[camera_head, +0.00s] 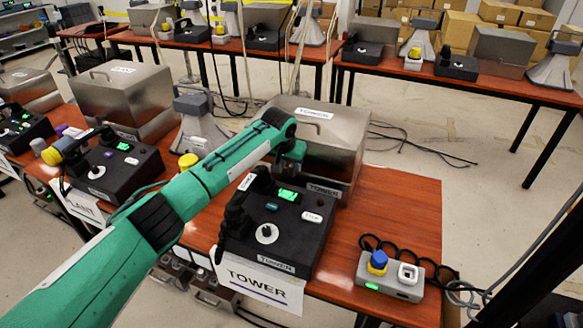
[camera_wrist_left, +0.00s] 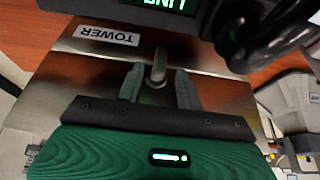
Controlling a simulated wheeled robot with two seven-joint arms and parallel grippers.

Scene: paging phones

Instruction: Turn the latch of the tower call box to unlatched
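The tower call box (camera_head: 335,150) is a metal box with a closed lid behind the TOWER phone, and its front carries a TOWER label. In the left wrist view its metal front (camera_wrist_left: 222,92) fills the middle, with the TOWER label (camera_wrist_left: 107,35) at upper left. The latch (camera_wrist_left: 158,66) is a small metal lever pointing up and down in that view. My left gripper (camera_wrist_left: 160,90) is open, with one finger on each side of the latch and small gaps showing. In the head view my arm hides the latch. My right gripper is not in view.
The black TOWER phone (camera_head: 275,225) with a green display stands close in front of the box. A grey button unit (camera_head: 390,275) sits at right on the red-brown table (camera_head: 400,205). A PLANT phone (camera_head: 115,165) and another metal box (camera_head: 120,95) stand at left.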

